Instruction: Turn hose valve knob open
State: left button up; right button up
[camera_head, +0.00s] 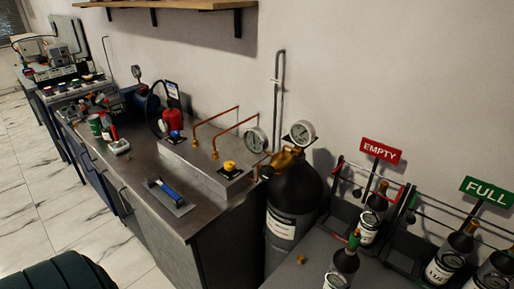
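A yellow knob (229,167) sits on top of a low metal box (205,168) on the workbench. A small blue knob (175,134) is at the far end of the same box, by a red cylinder (172,119). I cannot tell which knob is the hose valve, or whether either is open. A large dark gas cylinder (292,200) stands right of the bench, with a brass valve (287,158) and two round gauges (256,140) (302,132) at its top. Neither of my grippers is in view.
Copper pipes (225,125) rise from the box to the wall. A blue-handled tool (169,194) lies on the bench front. Small bottles stand by a red EMPTY sign (380,151) and a green FULL sign (487,192) at the right. Open tiled floor (60,195) lies left.

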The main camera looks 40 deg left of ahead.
aim_at(175, 134)
jog(key=u, duration=1.6)
